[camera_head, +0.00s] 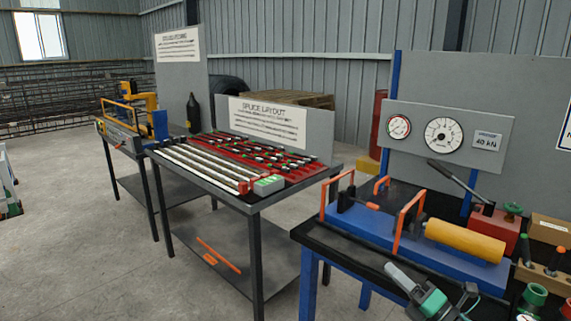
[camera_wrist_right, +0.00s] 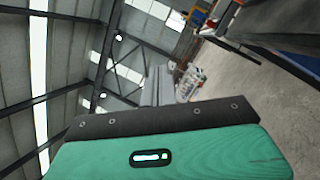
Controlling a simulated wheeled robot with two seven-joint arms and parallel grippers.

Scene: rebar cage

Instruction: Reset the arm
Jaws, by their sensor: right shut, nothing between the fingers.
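My right gripper (camera_head: 399,275) is low in the head view, over the front edge of the bench with the blue press. It has a green and black body and light grey fingers pointing up and to the left. In the right wrist view its green and black housing fills the bottom, and the grey fingers (camera_wrist_right: 158,86) stand together beyond it. It is shut, with nothing held. My left gripper is not in view.
The blue hydraulic press (camera_head: 370,232) with its yellow cylinder (camera_head: 465,241) lies just beyond my right gripper. A red pump (camera_head: 493,229) stands right of it. The splice table (camera_head: 253,201) carries several bars on a red rack. Open concrete floor (camera_head: 75,230) is at left.

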